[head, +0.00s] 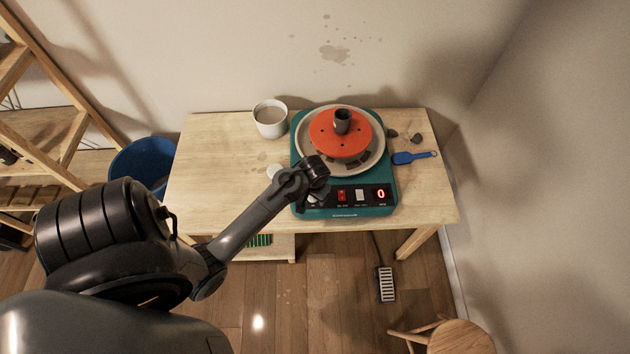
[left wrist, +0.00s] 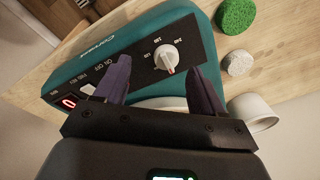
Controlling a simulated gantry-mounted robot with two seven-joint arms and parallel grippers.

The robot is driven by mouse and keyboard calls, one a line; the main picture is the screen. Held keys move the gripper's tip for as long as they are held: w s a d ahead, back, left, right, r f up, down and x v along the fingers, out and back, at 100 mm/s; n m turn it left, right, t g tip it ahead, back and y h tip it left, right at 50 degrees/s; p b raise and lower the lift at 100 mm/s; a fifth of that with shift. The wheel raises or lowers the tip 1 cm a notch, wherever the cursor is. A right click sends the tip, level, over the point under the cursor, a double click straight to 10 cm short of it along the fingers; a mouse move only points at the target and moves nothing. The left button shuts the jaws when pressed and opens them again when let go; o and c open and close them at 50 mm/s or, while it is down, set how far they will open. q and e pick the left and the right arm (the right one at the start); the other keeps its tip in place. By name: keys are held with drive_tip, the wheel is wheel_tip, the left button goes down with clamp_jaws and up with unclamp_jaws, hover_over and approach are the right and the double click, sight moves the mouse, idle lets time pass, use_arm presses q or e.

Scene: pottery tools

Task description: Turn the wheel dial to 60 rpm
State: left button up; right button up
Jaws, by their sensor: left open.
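The teal pottery wheel (head: 350,212) stands on the wooden table, with an orange bat and a small dark pot on its round head. Its red display (head: 381,194) reads 0. In the left wrist view the white dial (left wrist: 167,57) sits on the black panel, with a scale of printed numbers beside it; its pointer mark faces the lower right. My left gripper (left wrist: 162,62) is open, its two dark fingers on either side of the dial; I cannot tell whether they touch it. In the head view my left wrist hides the dial. My right gripper is not in view.
A white mug (head: 270,119) stands left of the wheel. A blue-handled tool (head: 410,157) and small grey lumps lie right of it. A green sponge (left wrist: 236,16) shows in the left wrist view. A foot pedal (head: 386,284) is on the floor.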

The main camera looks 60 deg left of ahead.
use_arm(q)
drive_tip(key=w+a+r+n+h+p, duration=0.1)
drive_tip(key=a+r+n+p, duration=0.15)
drive_tip(key=r+p, duration=0.2)
drive_tip(key=shift+n+g+h, duration=0.25)
drive_tip(key=shift+g+h, duration=0.05)
drive_tip(key=shift+g, duration=0.1)
drive_tip(key=f, duration=1.1)
drive_tip(key=shift+w+a, duration=0.2)
drive_tip(key=shift+a, duration=0.2)
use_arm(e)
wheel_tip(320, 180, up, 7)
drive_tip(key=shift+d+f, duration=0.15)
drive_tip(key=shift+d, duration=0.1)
use_arm(q)
drive_tip(key=c, duration=1.1)
drive_tip(key=shift+o, duration=0.2)
drive_tip(key=shift+r, duration=0.1)
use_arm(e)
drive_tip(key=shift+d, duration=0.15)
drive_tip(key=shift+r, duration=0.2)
